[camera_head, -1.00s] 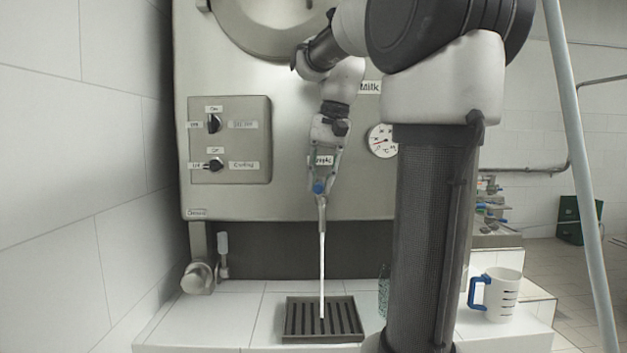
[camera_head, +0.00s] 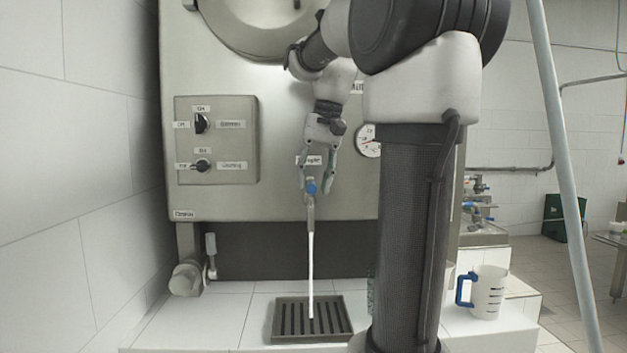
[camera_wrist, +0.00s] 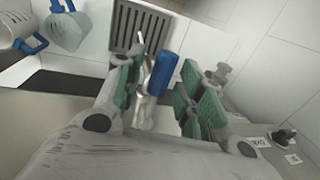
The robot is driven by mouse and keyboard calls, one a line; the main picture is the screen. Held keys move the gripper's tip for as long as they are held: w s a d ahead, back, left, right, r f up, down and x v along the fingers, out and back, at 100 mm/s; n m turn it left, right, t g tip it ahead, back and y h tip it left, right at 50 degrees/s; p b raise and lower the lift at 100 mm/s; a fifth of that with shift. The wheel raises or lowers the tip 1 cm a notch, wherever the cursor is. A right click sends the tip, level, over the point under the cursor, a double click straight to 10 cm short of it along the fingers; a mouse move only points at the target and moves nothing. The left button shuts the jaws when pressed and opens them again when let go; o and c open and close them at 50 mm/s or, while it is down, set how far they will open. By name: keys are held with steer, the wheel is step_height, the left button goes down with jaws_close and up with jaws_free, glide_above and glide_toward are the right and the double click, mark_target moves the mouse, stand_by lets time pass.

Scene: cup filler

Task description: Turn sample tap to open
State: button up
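A thin white stream runs from the spout down to the dark drip grate (camera_head: 283,338). My gripper (camera_head: 317,186) is just above the tap, pointing down with its fingers spread. In the wrist view the blue handle (camera_wrist: 161,72) lies between the green-padded fingers of my gripper (camera_wrist: 165,85), with a visible gap to the right finger. The handle looks nearer the left finger; contact there cannot be told.
A white jug (camera_head: 490,292) with a blue handle stands on the right of the tiled ledge. A greenish cup (camera_wrist: 67,30) is beside the grate, mostly hidden by my column in the head view. A control panel (camera_head: 240,150) is on the tank at left.

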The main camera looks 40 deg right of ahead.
step_height(320, 180, up, 12)
steer(key=s+d, duration=0.1)
steer(key=d, duration=0.1)
steer(key=shift+s, duration=0.15)
stand_by(0.4)
steer(key=shift+a+f, duration=0.1)
steer(key=shift+f, duration=0.05)
stand_by(1.0)
